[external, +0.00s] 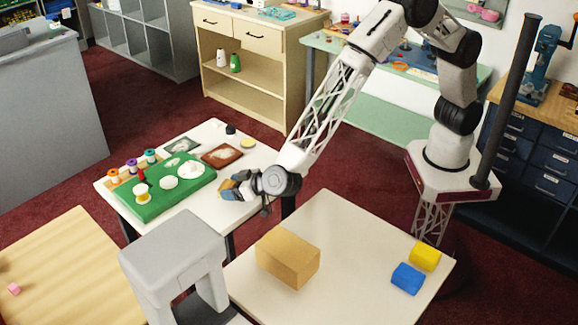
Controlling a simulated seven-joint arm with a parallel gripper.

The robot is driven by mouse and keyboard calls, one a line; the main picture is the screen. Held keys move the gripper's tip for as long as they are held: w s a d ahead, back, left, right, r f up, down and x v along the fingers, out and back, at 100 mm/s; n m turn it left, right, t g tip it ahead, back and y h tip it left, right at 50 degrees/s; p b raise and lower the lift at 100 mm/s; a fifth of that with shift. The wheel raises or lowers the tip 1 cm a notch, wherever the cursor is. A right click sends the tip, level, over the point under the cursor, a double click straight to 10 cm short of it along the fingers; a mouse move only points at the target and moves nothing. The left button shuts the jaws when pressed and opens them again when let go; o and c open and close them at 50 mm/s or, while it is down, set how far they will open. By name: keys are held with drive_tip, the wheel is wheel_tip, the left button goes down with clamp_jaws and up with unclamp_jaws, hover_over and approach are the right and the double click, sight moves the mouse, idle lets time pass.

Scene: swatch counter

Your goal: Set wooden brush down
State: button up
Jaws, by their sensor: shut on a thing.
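My gripper (231,189) is at the right front part of the small white table (225,208), low over its top. It is shut on the wooden brush (228,184), of which only a small tan part shows between the dark fingers. The rest of the brush is hidden by my gripper. I cannot tell from this view whether the brush touches the table top.
A green board (152,206) with white and yellow round items lies left of my gripper. Thread spools (131,165) stand behind it. A cardboard-coloured box (288,256) stands on the nearer table.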

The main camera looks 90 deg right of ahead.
drive_tip(key=shift+f, duration=0.35)
drive_tip(key=shift+f, duration=0.1)
drive_tip(key=o, duration=0.9)
drive_tip(key=shift+s, duration=0.1)
drive_tip(key=v, duration=1.2)
drive_tip(key=shift+a, duration=0.1)
idle(0.3)
